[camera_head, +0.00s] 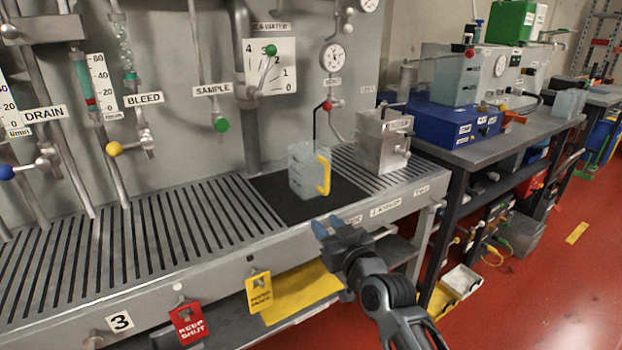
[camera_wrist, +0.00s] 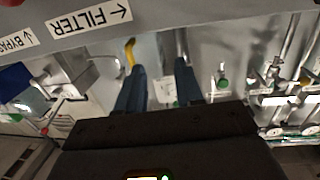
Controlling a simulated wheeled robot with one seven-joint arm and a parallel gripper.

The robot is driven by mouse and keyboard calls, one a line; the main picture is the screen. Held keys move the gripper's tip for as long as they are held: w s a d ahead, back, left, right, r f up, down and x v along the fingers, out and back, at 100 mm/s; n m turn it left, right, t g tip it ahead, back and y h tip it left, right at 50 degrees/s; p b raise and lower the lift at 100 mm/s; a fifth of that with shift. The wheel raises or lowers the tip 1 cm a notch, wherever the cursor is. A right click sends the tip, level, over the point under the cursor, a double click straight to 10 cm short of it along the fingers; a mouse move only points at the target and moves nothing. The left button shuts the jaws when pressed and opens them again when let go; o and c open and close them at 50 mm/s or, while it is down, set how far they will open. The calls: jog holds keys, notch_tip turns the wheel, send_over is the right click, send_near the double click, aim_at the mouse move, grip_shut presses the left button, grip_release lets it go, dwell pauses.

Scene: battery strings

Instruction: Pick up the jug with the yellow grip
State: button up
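The jug (camera_head: 305,170) is pale and translucent, with a yellow grip (camera_head: 323,175) on its right side. It stands upright on a black mat (camera_head: 264,191) on the slatted bench, in the head view. In the wrist view, the yellow grip (camera_wrist: 130,52) shows near the left finger, with the pale jug beside it. My gripper (camera_head: 328,226) is in front of the bench edge, nearer the camera than the jug and apart from it. Its two blue fingers are spread with nothing held between them, as the wrist view shows (camera_wrist: 160,68).
A metal container (camera_head: 383,141) stands on the bench right of the jug. A thin dark pipe with a red knob (camera_head: 328,106) hangs just behind the jug. A yellow tag (camera_head: 259,291) and a red tag (camera_head: 188,322) hang on the bench front. The slats left of the mat are clear.

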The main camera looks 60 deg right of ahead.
jog(key=h, duration=0.1)
send_near(328, 183)
jog(key=x, duration=0.3)
jog(key=shift+m, duration=0.4)
jog(key=p+x, duration=0.1)
jog(key=x, duration=0.6)
jog(key=shift+w+d, duration=0.2)
jog(key=shift+w, duration=0.05)
grip_shut()
